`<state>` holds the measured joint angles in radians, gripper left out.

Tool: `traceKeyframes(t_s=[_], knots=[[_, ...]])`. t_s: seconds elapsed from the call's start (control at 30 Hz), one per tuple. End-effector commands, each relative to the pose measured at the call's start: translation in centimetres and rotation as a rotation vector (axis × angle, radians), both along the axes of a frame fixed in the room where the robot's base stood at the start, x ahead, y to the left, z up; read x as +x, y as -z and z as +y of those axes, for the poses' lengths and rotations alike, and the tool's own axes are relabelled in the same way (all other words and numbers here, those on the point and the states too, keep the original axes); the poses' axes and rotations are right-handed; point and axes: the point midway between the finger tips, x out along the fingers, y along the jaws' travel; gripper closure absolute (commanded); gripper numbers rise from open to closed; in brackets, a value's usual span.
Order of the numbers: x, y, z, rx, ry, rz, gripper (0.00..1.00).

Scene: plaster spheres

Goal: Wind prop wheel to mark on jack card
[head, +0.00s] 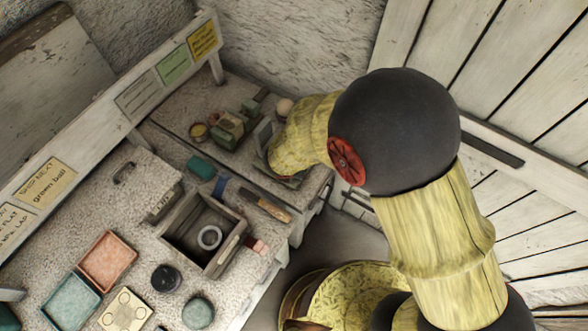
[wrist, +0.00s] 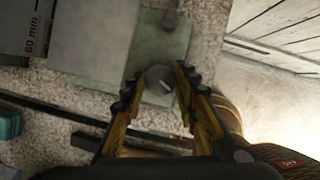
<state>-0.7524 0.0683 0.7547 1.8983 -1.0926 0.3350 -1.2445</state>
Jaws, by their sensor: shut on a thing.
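In the wrist view a small grey round wheel (wrist: 159,80) with a pale line on its face sits at the end of a grey-green plate (wrist: 165,45). I take it as the prop wheel. My gripper (wrist: 157,86) has its two yellow and black fingers closed on either side of the wheel. A dark scale marked 60 mm (wrist: 36,30) stands upper left of the wheel. In the head view my arm covers the wheel and the fingers. I cannot tell which card is the jack card; a yellow card (head: 202,40) and green card (head: 174,66) hang on the back board.
An open grey box (head: 203,235) holding a ring stands on the bench. Red (head: 107,262) and teal (head: 70,300) trays and dark round pieces lie left of and below it. A wooden-handled tool (head: 268,207) and a green device (head: 230,128) are near my arm.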

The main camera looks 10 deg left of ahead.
Motion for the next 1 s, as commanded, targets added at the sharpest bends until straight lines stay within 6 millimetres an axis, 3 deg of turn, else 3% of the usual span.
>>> traceKeyframes(t_s=[0.27, 0.3, 0.6, 1.0], knots=[[0.04, -0.04, 0.05, 0.001, 0.000, -0.001, 0.96], [0.04, -0.04, 0.05, 0.001, 0.000, -0.001, 0.68], [0.03, -0.02, 0.05, 0.001, -0.001, 0.000, 0.52], [0.06, -0.07, 0.10, 0.002, -0.002, -0.001, 0.52]])
